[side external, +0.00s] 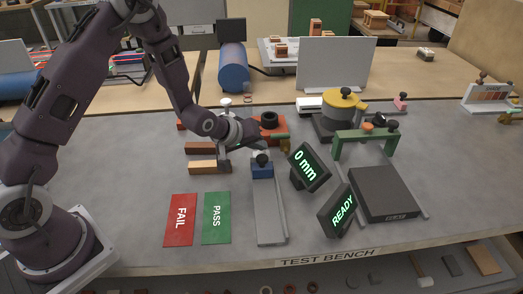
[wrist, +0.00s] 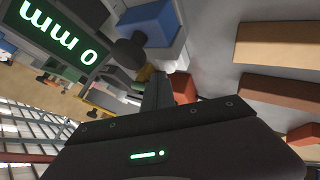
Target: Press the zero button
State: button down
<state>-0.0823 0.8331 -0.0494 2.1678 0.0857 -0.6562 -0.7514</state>
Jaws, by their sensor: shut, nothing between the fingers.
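A dark display reading "0 mm" (side external: 308,167) stands tilted at the middle of the bench. It also shows upside down at the upper left of the wrist view (wrist: 58,38). Beside it a grey slide fixture (side external: 268,210) carries a blue block (side external: 262,172) with a black knob (side external: 262,158). The blue block (wrist: 152,27) and knob (wrist: 130,50) show in the wrist view, close ahead of my fingers. My gripper (wrist: 158,80) is shut and empty. In the side view my gripper (side external: 257,147) is just behind the knob; contact cannot be told. I cannot make out a marked zero button.
Red FAIL (side external: 180,220) and green PASS (side external: 216,218) plates lie at front left. Bricks (side external: 209,167) lie left of the fixture. A READY screen (side external: 337,210) and a dark flat plate (side external: 383,194) are to the right. A green bridge (side external: 364,143) stands behind.

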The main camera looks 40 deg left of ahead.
aim_at(259, 153)
jog(key=shift+r, duration=0.75)
jog(key=shift+r, duration=2.55)
jog(key=shift+r, duration=0.1)
jog(key=s+r+m+g, duration=0.2)
jog(key=s+r+m, duration=0.3)
jog(key=s+r, duration=0.95)
jog(key=s+r+m+g, duration=0.1)
jog(key=s+r+m, duration=0.1)
jog(key=s, duration=1.8)
jog(key=shift+s+d+m+g, duration=0.2)
jog(key=shift+s+m+g, duration=0.1)
jog(key=shift+m, duration=0.4)
